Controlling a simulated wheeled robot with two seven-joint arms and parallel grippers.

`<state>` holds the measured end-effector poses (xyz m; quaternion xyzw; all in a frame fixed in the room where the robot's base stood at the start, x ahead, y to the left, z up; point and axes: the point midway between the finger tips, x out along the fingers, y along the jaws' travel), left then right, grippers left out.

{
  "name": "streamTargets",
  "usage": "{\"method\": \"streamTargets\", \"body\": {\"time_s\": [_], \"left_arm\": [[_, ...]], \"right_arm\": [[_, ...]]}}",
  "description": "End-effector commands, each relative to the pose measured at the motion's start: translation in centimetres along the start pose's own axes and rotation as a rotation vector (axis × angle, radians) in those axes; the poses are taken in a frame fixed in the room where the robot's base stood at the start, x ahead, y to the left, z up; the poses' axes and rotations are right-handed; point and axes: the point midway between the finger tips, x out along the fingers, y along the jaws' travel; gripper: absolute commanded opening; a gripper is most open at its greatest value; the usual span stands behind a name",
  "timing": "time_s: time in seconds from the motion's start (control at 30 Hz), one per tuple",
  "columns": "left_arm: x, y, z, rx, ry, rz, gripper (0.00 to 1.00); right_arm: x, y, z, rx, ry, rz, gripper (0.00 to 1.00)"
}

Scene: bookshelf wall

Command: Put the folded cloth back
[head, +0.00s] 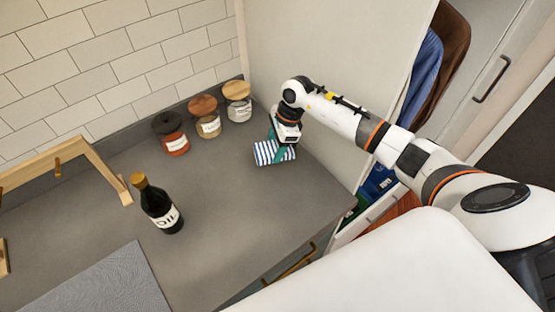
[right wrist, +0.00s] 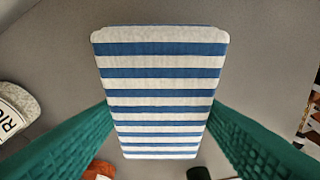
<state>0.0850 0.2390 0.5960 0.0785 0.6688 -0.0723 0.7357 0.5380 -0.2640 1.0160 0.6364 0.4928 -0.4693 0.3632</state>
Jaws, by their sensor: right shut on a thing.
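The folded cloth (head: 266,153) has blue and white stripes and is near the back right of the grey counter (head: 250,203). My right gripper (head: 279,144) is shut on it. In the right wrist view the cloth (right wrist: 160,75) lies between the green fingers of my right gripper (right wrist: 160,118), which press on its two sides. I cannot tell whether the cloth touches the counter or hangs just above it. My left gripper is not in view.
Three lidded jars, red (head: 172,134), tan (head: 206,117) and white (head: 238,102), stand along the tiled wall. A dark oil bottle (head: 160,206), a wooden rack (head: 75,163) and a grey mat (head: 98,284) are at left. A pale panel (head: 330,60) bounds the right. The counter's middle is clear.

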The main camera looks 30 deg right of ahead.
Motion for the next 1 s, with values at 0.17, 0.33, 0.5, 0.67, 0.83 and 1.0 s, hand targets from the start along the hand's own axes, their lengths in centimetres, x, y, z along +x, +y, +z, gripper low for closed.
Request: {"method": "streamTargets", "body": {"time_s": [0.17, 0.33, 0.5, 0.67, 0.83, 1.0], "left_arm": [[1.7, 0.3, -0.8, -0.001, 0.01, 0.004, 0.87], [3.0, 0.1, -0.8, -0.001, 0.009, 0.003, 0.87], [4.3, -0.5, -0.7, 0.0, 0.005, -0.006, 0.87], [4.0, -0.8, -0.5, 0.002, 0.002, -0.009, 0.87], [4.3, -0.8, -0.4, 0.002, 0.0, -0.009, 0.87], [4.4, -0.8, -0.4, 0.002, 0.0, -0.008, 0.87]], "right_arm": [[2.7, 0.1, 0.8, 0.001, 0.001, 0.001, 0.38], [4.9, 0.0, 1.6, 0.002, -0.001, -0.001, 0.38], [7.2, 0.0, 2.3, 0.001, 0.0, 0.0, 0.38], [7.0, 0.1, 2.2, 0.0, -0.001, 0.002, 0.38], [7.2, 0.1, 2.3, 0.0, -0.001, 0.002, 0.38], [7.3, 0.1, 2.3, -0.001, -0.001, 0.002, 0.72]]}}
